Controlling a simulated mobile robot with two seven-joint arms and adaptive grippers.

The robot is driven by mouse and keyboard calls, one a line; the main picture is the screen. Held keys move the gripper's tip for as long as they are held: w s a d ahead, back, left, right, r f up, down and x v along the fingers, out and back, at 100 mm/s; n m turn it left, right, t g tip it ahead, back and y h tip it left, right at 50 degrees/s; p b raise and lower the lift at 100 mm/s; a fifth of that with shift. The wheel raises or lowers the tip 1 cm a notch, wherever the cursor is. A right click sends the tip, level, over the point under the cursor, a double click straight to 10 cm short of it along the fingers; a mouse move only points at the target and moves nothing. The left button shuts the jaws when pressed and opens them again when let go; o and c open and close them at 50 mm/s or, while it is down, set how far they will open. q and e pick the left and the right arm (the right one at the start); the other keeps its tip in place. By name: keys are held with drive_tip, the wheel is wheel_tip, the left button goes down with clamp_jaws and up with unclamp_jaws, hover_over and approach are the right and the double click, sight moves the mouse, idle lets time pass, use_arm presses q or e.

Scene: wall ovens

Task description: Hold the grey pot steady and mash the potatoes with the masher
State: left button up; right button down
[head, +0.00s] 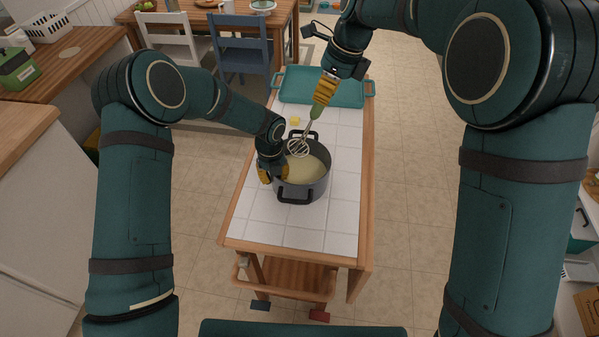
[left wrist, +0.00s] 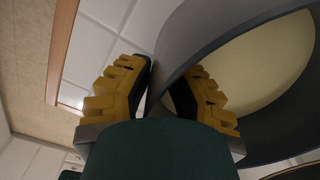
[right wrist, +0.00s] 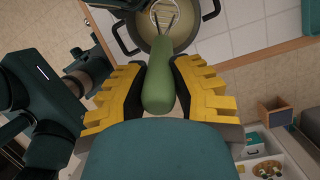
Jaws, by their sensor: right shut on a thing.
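The grey pot (head: 301,192) stands on the white tiled cart top and holds pale yellow mash (head: 306,170). My left gripper (head: 272,172) is at the pot's left rim. My right gripper (head: 326,90) is shut on the green handle of the masher (head: 321,104). The masher slants down to the left, its wire head (head: 298,147) over the pot's far-left part. I cannot tell whether the head touches the mash.
A teal tray (head: 322,88) lies at the far end of the cart. A small yellow piece (head: 294,121) lies on the tiles behind the pot. The tiles (head: 300,236) in front of the pot are clear. White and blue chairs (head: 240,48) stand beyond at a table.

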use_arm(q)
drive_tip(key=shift+o, duration=1.1)
drive_tip(key=shift+r, duration=4)
drive_tip(key=shift+s, duration=0.1)
